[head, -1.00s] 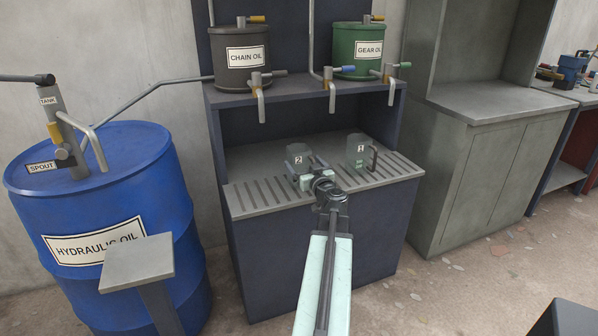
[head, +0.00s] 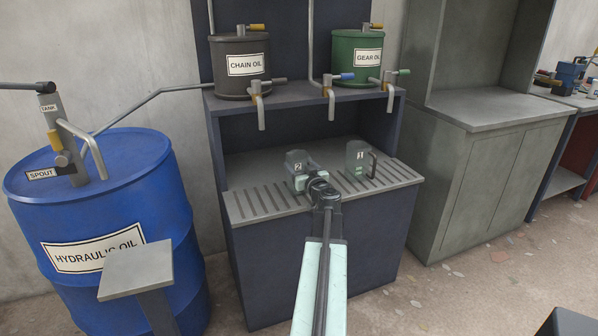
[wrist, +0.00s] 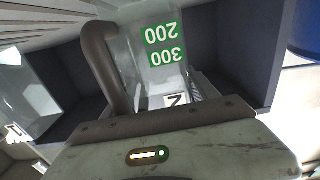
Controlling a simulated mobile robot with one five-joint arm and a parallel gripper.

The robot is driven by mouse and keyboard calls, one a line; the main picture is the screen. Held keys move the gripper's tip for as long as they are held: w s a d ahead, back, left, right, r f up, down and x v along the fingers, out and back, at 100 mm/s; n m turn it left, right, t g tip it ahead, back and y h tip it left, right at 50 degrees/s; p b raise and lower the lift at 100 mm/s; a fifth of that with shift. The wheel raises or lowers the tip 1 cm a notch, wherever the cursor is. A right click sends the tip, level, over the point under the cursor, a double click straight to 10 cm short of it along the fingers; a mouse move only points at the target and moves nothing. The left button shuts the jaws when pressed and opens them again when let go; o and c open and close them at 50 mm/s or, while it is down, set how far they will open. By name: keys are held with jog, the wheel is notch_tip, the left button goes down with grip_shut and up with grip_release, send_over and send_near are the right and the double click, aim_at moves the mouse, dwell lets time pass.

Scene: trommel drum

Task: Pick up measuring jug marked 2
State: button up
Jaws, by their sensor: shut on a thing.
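The measuring jug marked 2 (head: 294,160) is a clear, greyish jug at the slotted shelf of the dark blue oil stand. My gripper (head: 303,182) is at its front right side and shut on it. In the wrist view the jug (wrist: 150,75) fills the space before the gripper, with its dark handle, green 200 and 300 labels and the 2 plate, upside down in the picture. My jaws hide part of its lower side. I cannot tell whether its base touches the shelf.
The jug marked 1 (head: 357,157) stands close on the right. The slotted shelf (head: 265,200) has free room at left. Taps (head: 260,108) hang above from the chain oil (head: 240,66) and gear oil (head: 352,62) tanks. A blue hydraulic oil drum (head: 150,180) stands left.

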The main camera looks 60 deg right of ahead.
notch_tip(320, 180, up, 10)
jog(key=p, duration=0.9)
jog(key=shift+f, duration=0.1)
